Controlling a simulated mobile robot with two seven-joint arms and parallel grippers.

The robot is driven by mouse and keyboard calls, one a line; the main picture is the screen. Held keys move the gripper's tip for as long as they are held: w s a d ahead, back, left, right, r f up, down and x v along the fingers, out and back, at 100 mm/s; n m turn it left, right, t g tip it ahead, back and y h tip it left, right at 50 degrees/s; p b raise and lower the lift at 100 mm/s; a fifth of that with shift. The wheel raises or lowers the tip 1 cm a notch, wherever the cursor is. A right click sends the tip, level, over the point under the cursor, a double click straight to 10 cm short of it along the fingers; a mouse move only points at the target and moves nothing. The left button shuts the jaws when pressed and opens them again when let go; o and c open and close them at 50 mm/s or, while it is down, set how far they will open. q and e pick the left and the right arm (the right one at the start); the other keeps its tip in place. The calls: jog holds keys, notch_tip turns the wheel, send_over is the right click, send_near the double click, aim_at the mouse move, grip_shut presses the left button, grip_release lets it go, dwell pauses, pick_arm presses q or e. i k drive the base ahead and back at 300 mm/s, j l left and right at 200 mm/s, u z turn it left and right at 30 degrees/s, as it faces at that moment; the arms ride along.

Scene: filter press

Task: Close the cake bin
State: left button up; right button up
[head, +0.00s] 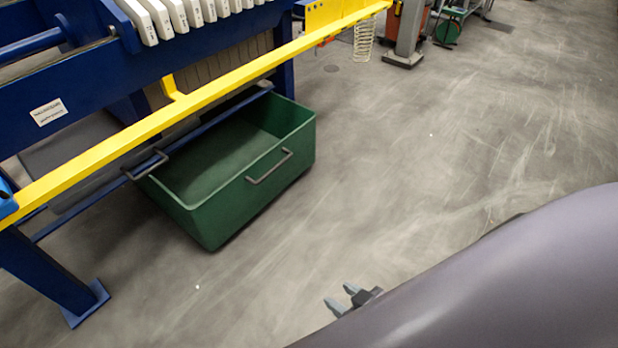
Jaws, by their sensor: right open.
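The green cake bin (247,187) stands on the floor under the blue filter press, pulled partly out toward the front. Its open top and empty-looking inside show; its rear is hidden under the press. A grey bar handle (269,167) is on its front wall. My right gripper (339,298) is open and empty at the bottom of the picture, low and to the right of the bin, well apart from the handle. My left gripper is not in view.
A yellow rail (190,102) crosses above the bin. A blue press leg (50,268) stands left of it. Equipment (405,35) stands at the back. Floor on the right is clear.

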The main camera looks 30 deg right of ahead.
aim_at(212, 184)
jog(key=z, duration=0.55)
jog(key=i+u, duration=0.2)
jog(key=i, duration=1.2)
jog(key=i+j, duration=0.15)
jog(key=i, duration=0.2)
jog(key=i+j, duration=0.15)
jog(key=i, duration=0.2)
